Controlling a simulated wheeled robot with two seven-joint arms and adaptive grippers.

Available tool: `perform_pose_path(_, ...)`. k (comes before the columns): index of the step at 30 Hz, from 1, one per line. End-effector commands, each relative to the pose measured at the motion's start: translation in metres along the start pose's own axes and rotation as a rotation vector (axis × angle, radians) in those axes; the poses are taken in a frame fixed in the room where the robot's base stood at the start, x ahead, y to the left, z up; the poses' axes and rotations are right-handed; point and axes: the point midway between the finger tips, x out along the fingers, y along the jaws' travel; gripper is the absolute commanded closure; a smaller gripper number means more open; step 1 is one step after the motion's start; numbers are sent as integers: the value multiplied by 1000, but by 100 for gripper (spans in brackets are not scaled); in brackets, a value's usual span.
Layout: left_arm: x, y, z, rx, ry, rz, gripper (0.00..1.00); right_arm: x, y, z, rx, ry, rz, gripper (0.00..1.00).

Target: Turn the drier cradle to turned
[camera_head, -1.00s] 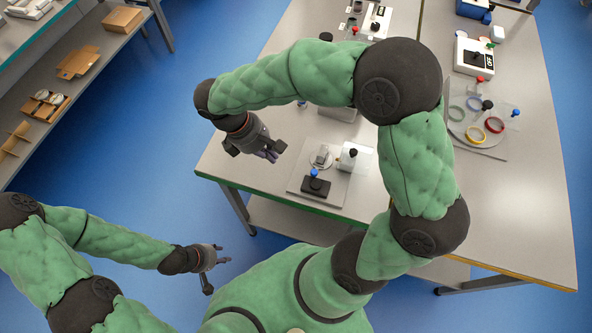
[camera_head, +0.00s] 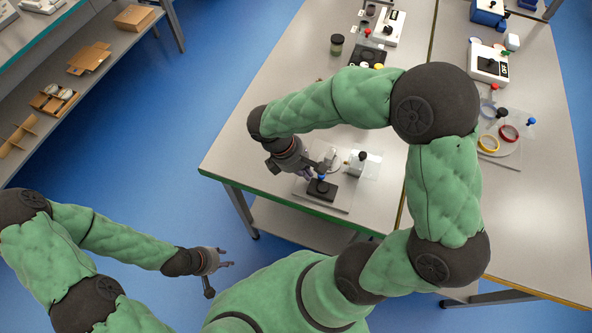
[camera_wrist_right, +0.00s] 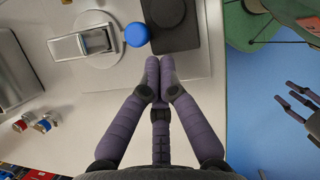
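What looks like the drier cradle, a metal bracket (camera_wrist_right: 82,43) on a pale round disc (camera_wrist_right: 95,52), is on a grey plate (camera_wrist_right: 140,70) in the right wrist view. In the head view the bracket (camera_head: 331,157) is partly hidden by my right gripper (camera_head: 309,173). Beside it is a black block (camera_head: 322,190) with a blue knob (camera_head: 321,178). In the wrist view my right gripper (camera_wrist_right: 160,68) has its fingertips together, empty, just short of the black block and blue knob (camera_wrist_right: 137,34); contact cannot be told. My left gripper (camera_head: 226,262) is open and empty, away from the table.
A white box (camera_head: 362,166) with a black knob and clear sheet stands right of the disc. Coloured rings (camera_head: 488,142) lie on the right table. Shelves (camera_head: 100,70) stand at the left.

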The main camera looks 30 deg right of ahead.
Motion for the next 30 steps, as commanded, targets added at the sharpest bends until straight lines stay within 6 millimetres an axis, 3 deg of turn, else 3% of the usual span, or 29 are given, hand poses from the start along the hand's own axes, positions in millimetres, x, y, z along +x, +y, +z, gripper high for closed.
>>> perform_pose_path(30,-8,3,0,0,0,0,60,8,-7,19,-108,-3,44,100)
